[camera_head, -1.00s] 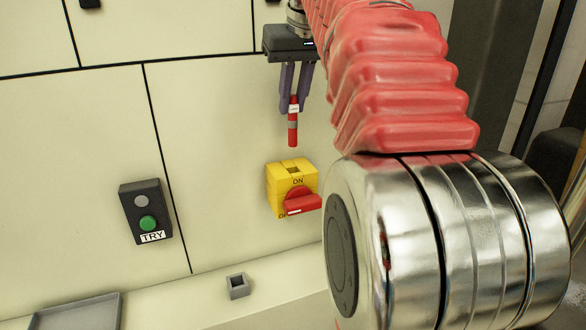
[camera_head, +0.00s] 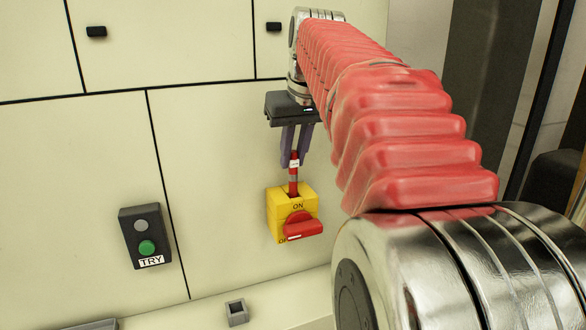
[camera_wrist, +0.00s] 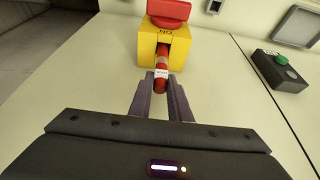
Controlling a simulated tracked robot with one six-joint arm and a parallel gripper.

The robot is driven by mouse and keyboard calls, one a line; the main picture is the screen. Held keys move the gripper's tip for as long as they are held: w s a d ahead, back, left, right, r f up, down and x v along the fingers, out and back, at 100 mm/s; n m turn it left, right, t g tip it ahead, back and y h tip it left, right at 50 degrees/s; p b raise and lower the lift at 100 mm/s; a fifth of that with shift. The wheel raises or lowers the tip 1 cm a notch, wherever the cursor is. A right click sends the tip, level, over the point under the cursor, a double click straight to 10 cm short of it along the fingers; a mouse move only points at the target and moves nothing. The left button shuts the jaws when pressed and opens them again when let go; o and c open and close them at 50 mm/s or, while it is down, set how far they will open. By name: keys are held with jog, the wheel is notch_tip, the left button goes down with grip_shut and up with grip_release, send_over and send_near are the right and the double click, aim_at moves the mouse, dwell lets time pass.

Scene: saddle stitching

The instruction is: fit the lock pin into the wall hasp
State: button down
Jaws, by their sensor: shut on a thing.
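The lock pin (camera_head: 294,172) is red with a white label band and hangs upright below my gripper (camera_head: 294,163). My gripper is shut on its upper end. The wall hasp is the yellow box (camera_head: 280,213) with a red rotary handle (camera_head: 303,226) marked ON. The pin's lower end meets the slot in the top of the box; how deep it sits is hidden. In the wrist view the pin (camera_wrist: 162,72) runs from between the fingertips (camera_wrist: 161,88) to the opening of the yellow box (camera_wrist: 149,45).
A dark button box (camera_head: 146,237) with a green button and a TRY label is on the wall to the left. A small grey square holder (camera_head: 237,313) stands on the ledge below. The wall around the hasp is clear.

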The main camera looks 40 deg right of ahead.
jog(key=shift+f, duration=1.6)
jog(key=c, duration=1.6)
grip_release()
jog(key=shift+c, duration=0.2)
jog(key=shift+r, duration=0.1)
jog(key=v, duration=1.1)
jog(key=shift+r, duration=0.4)
jog(key=shift+s+a, duration=0.1)
jog(key=shift+s, duration=0.05)
